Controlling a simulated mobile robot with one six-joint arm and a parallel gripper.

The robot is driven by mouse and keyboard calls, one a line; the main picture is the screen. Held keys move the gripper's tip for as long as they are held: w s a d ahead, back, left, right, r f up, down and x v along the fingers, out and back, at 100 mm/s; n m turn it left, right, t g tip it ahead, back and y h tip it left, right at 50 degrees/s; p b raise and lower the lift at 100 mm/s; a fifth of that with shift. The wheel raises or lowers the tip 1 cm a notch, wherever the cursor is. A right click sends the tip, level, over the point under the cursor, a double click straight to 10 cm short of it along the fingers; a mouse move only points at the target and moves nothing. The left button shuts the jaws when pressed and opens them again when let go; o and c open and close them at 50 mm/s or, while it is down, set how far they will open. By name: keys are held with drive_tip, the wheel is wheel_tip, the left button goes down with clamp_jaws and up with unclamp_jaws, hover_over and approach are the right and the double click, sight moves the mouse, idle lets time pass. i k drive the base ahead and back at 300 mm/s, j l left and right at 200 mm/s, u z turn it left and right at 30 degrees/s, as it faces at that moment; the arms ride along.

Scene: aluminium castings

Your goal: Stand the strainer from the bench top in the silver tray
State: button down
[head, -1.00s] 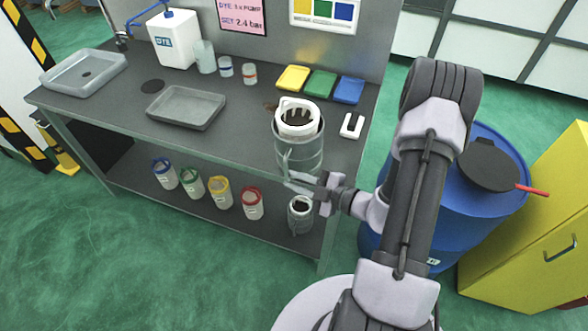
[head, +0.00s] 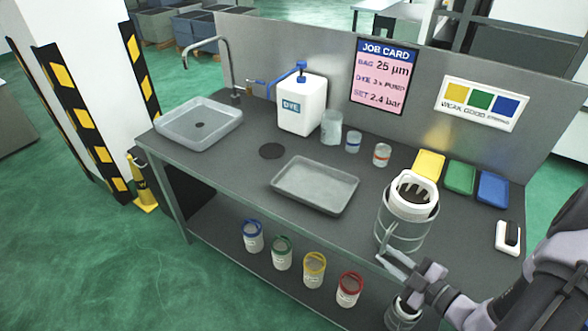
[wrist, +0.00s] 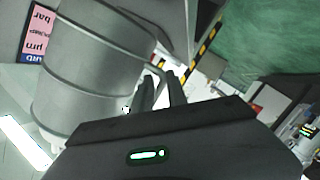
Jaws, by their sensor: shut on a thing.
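The strainer (head: 401,232) is a grey metal cylinder with raised bands and a white slotted collar at its top. It is upright at the right front of the bench; I cannot tell if its base touches the top. The silver tray (head: 296,202) is a shallow, empty rectangular tray on the bench, left of the strainer.
A white dye jug (head: 301,110), a clear beaker (head: 331,127) and two small jars stand behind the tray. A sink basin (head: 172,139) is at left. Several coloured-rim pots and a grey canister (head: 403,314) stand below.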

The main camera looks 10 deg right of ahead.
sight(311, 192)
drive_tip(key=i+j, duration=0.2)
drive_tip(key=j, duration=0.15)
drive_tip(key=i+j+z, duration=0.15)
drive_tip(key=j, duration=0.25)
drive_tip(key=i+j, duration=0.3)
drive_tip(key=j+z, duration=0.05)
